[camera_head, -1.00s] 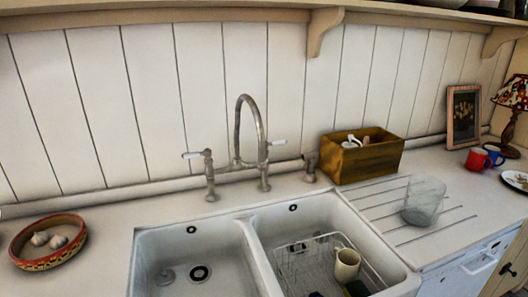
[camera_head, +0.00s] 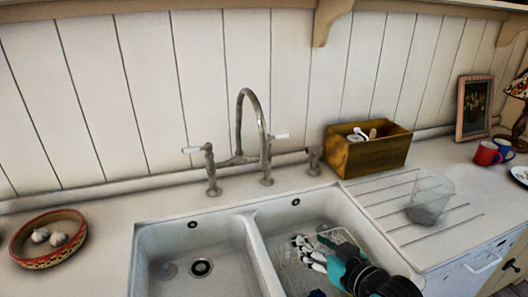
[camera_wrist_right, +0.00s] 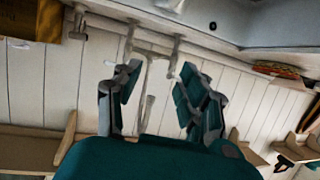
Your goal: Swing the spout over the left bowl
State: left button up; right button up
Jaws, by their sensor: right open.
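The grey metal spout (camera_head: 240,112) rises from the bridge tap behind the sink and arches toward the right, its end overlapping the right tap pillar. The left bowl (camera_head: 172,246) is empty, with a dark drain. My right gripper (camera_head: 309,254) is over the right bowl (camera_head: 275,217), in front of and below the spout and apart from it. In the right wrist view the picture is upside down; the open gripper (camera_wrist_right: 158,88) frames the spout (camera_wrist_right: 146,108) between its fingers at a distance. My left gripper is not in view.
A wire rack (camera_head: 292,272) in the right bowl is partly hidden by my right arm. White lever handles (camera_head: 280,136) flank the spout. A wooden box (camera_head: 365,155) and glass (camera_head: 430,200) stand right; a garlic bowl (camera_head: 50,257) stands left. A shelf overhangs the wall.

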aim_at(266, 154)
jog(key=w+a+r+n+t+y, duration=0.1)
jog(key=w+r+y, duration=0.15)
jog(key=r, duration=0.35)
jog(key=w+a+r+n+t+y, duration=0.1)
jog(key=w+r+t, duration=0.15)
jog(key=r, duration=0.45)
jog(key=shift+g, duration=0.45)
jog(key=p+x, duration=0.4)
jog(key=x, duration=1.2)
jog(key=shift+a+f, duration=0.1)
jog(key=shift+a, duration=0.05)
jog(key=shift+w+a, duration=0.2)
jog(key=shift+w, duration=0.2)
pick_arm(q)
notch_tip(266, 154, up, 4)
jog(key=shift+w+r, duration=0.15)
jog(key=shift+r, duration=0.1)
pick_arm(e)
jog(key=shift+f, duration=0.1)
grip_shut()
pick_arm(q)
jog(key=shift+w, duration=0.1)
pick_arm(e)
jog(key=shift+w+a+f, duration=0.15)
jog(key=shift+w+f, duration=0.05)
